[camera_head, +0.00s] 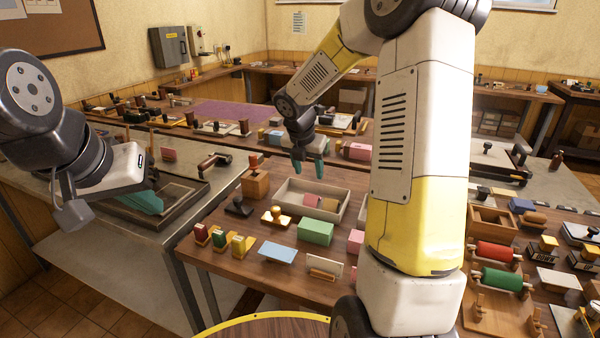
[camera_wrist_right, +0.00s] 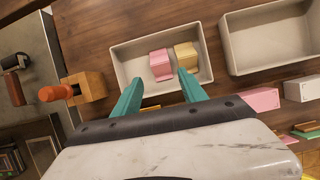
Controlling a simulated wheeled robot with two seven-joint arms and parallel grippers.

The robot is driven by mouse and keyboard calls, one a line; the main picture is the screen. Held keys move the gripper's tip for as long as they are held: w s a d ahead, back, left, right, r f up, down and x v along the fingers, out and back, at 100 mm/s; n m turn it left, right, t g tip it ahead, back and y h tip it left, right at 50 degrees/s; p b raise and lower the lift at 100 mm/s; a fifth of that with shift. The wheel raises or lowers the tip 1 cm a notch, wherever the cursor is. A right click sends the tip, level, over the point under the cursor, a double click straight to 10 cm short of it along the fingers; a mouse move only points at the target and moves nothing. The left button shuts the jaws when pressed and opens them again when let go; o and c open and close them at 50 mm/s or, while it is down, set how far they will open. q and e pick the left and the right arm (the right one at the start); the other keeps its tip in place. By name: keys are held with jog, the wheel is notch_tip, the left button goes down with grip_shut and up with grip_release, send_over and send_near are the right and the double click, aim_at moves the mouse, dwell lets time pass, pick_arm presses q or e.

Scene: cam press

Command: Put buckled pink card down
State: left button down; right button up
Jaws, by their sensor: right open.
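A pink card (camera_wrist_right: 161,64), bent into a curved shape, lies in a light grey tray (camera_wrist_right: 122,72) beside a tan curved piece (camera_wrist_right: 186,56). In the head view the pink card (camera_head: 311,200) lies in the tray (camera_head: 284,202) on the wooden bench. My right gripper (camera_head: 308,174) is open and empty above the tray; in the right wrist view its teal fingers (camera_wrist_right: 160,92) are apart, short of the pink card, which lies between their lines. My left gripper (camera_head: 142,202) is at the left, over a dark framed tray; its finger gap is not clear.
A wooden block with an orange knob (camera_head: 256,180) stands left of the tray. A green block (camera_head: 316,232), stamps and coloured rollers (camera_head: 496,252) crowd the bench. A second grey tray (camera_wrist_right: 270,45) is alongside. Little bench is bare.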

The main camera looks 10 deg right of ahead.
jog(key=s+a+r+m+t+y, duration=0.1)
jog(key=s+r+m, duration=0.3)
jog(key=s+m, duration=0.5)
jog(key=s+a+r+m+y, duration=0.2)
jog(key=s+r+m, duration=0.3)
jog(key=s+m, duration=0.4)
jog(key=s+a+r+m+t+y, duration=0.1)
jog(key=s+r+m, duration=0.3)
jog(key=s+m, duration=0.6)
jog(key=shift+a+r+t+y, duration=0.25)
jog(key=shift+a+t+y, duration=0.05)
jog(key=shift+a, duration=0.1)
